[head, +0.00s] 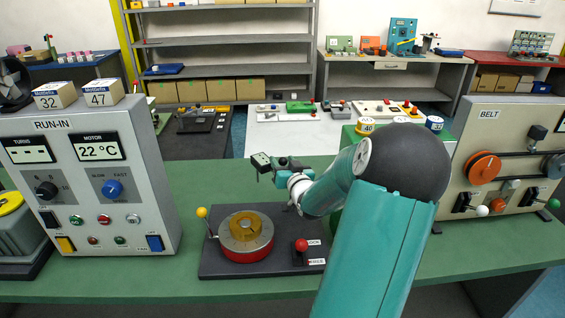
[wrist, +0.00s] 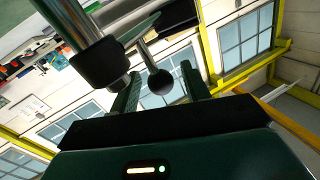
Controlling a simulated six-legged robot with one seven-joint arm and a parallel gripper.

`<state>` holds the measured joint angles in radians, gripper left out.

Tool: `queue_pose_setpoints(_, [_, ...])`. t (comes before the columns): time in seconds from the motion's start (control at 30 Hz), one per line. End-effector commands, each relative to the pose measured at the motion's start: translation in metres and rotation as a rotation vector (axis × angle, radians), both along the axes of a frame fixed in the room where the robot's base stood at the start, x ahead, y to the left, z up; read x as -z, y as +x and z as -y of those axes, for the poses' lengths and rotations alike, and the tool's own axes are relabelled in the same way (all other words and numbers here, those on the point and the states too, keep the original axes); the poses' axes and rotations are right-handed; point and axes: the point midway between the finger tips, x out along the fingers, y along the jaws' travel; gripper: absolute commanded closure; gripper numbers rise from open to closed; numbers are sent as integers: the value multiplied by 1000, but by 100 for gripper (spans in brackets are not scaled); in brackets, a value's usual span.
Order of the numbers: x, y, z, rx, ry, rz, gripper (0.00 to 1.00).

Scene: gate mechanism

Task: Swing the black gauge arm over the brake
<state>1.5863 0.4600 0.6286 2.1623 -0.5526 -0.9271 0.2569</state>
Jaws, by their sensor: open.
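A red round drum with a yellow centre (head: 246,236), seemingly the brake, sits on a dark base plate (head: 219,268) on the green bench. A yellow-knobbed lever (head: 202,213) stands at its left and a red-knobbed lever (head: 301,246) at its right. My gripper (head: 262,166) is raised behind and above the drum, tilted to the left. In the wrist view its fingers (wrist: 160,72) are open, with a black ball on a thin rod (wrist: 160,82) showing between them. A grey post with a black collar (wrist: 100,60) is beside the left finger. I cannot tell whether the ball touches; the gauge arm is not clear in the head view.
The grey RUN-IN panel (head: 100,175) stands left of the base plate. The BELT panel (head: 500,165) stands at the right, beyond my arm. A green block with small labelled rolls (head: 366,127) is partly hidden behind my arm. Bare bench lies between the RUN-IN panel and the plate.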

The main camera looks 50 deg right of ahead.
Motion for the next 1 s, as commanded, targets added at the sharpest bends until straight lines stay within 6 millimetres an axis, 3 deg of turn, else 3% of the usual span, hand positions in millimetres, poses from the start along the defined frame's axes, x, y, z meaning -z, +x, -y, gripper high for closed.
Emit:
queue_pose_setpoints(0.33, [0, 6, 2, -2, -1, -1, 55])
queue_pose_setpoints(0.57, [0, 5, 2, -1, 0, -1, 100])
queue_pose_setpoints(1.0, [-1, 6, -1, -100, -4, 2, 100])
